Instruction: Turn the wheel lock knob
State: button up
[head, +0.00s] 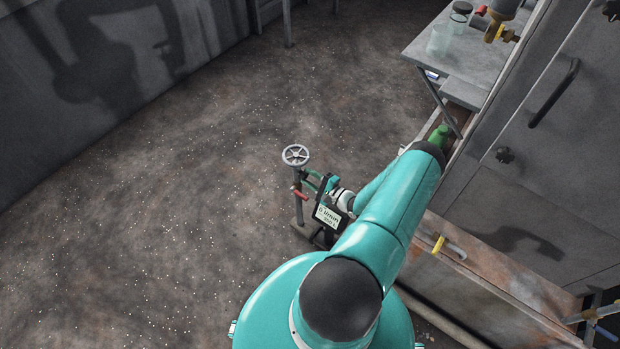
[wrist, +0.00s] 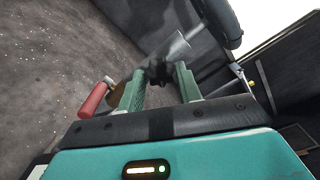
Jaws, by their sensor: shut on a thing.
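The wheel lock knob (wrist: 157,74) is a small dark lobed knob, seen between the green fingers of my gripper (wrist: 160,80) in the wrist view. My gripper is shut on it near the fingertips. In the head view, my gripper (head: 312,183) reaches the upright stand just below the grey spoked handwheel (head: 295,155). The knob is hidden there by the fingers. A grey metal part (wrist: 177,46) shows beyond the knob in the wrist view.
A red handle (wrist: 93,101) lies left of my fingers, and it also shows on the stand (head: 300,195). A grey machine wall (head: 560,140) and a table (head: 468,52) with jars stand at right. The speckled floor (head: 190,220) left of the stand is clear.

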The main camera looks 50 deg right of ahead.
jog(key=shift+s, duration=0.1)
jog(key=o, duration=0.9)
jog(key=shift+o, duration=0.2)
jog(key=s, duration=0.9)
jog(key=s+d, duration=0.1)
jog(key=s, duration=0.3)
jog(key=shift+s+d, duration=0.1)
jog(key=shift+s, duration=0.25)
